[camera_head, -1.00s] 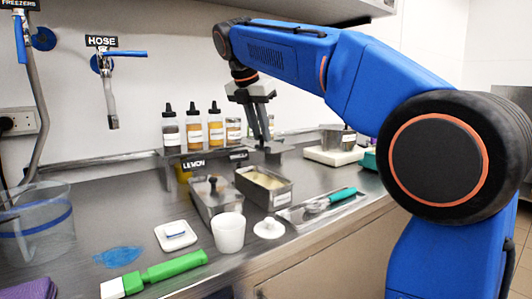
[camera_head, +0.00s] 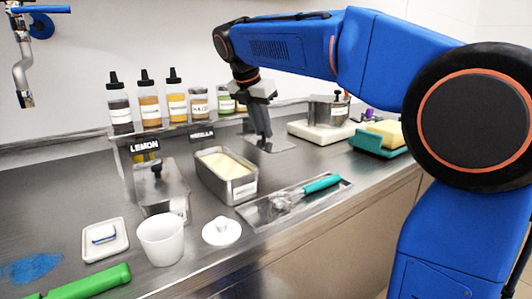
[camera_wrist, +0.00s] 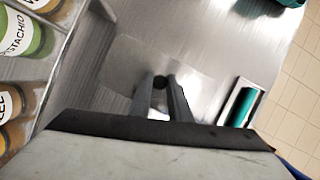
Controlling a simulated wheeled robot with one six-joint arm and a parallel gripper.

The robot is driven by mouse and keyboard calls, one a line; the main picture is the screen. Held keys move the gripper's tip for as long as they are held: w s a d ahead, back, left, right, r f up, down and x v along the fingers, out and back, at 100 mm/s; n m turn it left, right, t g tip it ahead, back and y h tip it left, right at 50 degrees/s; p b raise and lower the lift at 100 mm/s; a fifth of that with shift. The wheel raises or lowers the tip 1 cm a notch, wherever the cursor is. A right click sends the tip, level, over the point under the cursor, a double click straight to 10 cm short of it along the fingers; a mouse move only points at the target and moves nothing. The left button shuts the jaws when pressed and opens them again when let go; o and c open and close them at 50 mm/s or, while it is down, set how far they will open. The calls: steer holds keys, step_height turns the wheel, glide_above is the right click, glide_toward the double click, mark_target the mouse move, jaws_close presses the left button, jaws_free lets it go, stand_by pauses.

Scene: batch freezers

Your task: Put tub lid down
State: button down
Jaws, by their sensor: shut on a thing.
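The tub lid (camera_wrist: 125,68) is a thin grey metal plate with a dark knob (camera_wrist: 159,82). My gripper (camera_wrist: 160,88) is shut on that knob in the wrist view. In the head view my gripper (camera_head: 264,141) points down behind and right of the open metal tub (camera_head: 243,186), which holds pale cream contents. The lid (camera_head: 282,147) shows there as a flat plate low over the steel counter; I cannot tell whether it touches. Another metal tub (camera_head: 165,205), with its own knobbed lid on, stands left of the open one.
Labelled bottles (camera_head: 150,108) and jars line a rear shelf, close on the left. A tray (camera_head: 290,204) with a teal-handled scoop lies in front. A scale (camera_head: 312,130) bearing a metal pot stands right. A white cup (camera_head: 161,245) and small white lid (camera_head: 221,232) are near the front edge.

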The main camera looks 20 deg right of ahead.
mark_target(260, 142)
steer(key=shift+f, duration=3.5)
steer(key=shift+f, duration=0.1)
steer(key=c, duration=1.6)
jaws_free()
steer(key=shift+c, duration=0.2)
steer(key=v, duration=1.2)
steer(key=shift+r, duration=0.2)
